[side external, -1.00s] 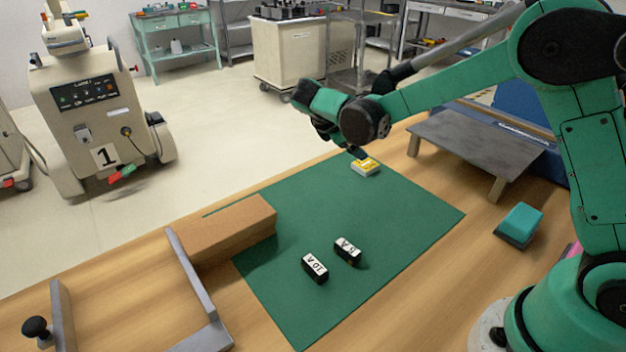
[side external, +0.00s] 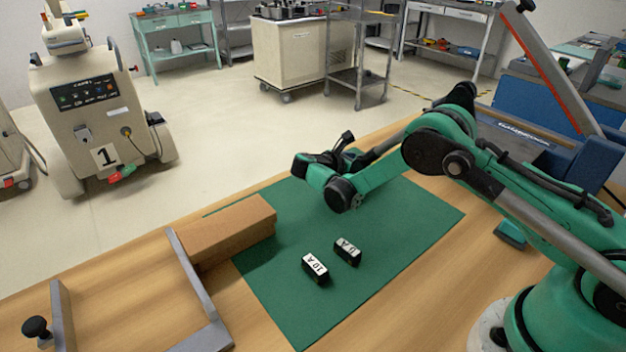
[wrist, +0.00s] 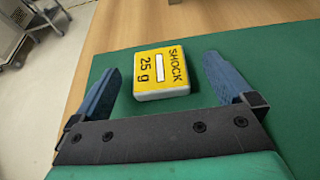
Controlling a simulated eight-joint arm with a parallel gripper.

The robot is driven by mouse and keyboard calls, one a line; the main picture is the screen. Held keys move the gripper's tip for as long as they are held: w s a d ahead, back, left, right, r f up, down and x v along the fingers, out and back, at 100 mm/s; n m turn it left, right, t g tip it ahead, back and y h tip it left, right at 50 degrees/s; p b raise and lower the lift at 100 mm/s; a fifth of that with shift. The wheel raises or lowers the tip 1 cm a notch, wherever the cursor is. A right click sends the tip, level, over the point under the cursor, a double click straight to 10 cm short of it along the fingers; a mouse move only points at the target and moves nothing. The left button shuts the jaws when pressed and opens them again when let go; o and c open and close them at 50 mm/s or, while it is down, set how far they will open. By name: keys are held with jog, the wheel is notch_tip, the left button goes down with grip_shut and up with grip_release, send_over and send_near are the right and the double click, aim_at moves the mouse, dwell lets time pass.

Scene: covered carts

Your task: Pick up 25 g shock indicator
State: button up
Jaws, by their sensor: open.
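The 25 g shock indicator (wrist: 163,72) is a small yellow block with white sides, a white window and the words "SHOCK 25 g". In the wrist view it lies flat on the green mat (wrist: 262,70), ahead of my gripper (wrist: 161,63). My gripper is open, with one blue-grey finger on each side of the indicator and green mat showing between them. I see no contact. In the side external view my arm hides the indicator, and the fingertips are hard to make out there.
Two black blocks with white labels, one marked 10 A (side external: 315,268) and the other (side external: 347,251) beside it, stand on the mat. A brown box (side external: 225,230) lies at the mat's left edge, near a grey metal frame (side external: 190,280). The mat's front is clear.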

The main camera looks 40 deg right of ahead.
jog(key=shift+d, duration=0.1)
jog(key=c, duration=1.3)
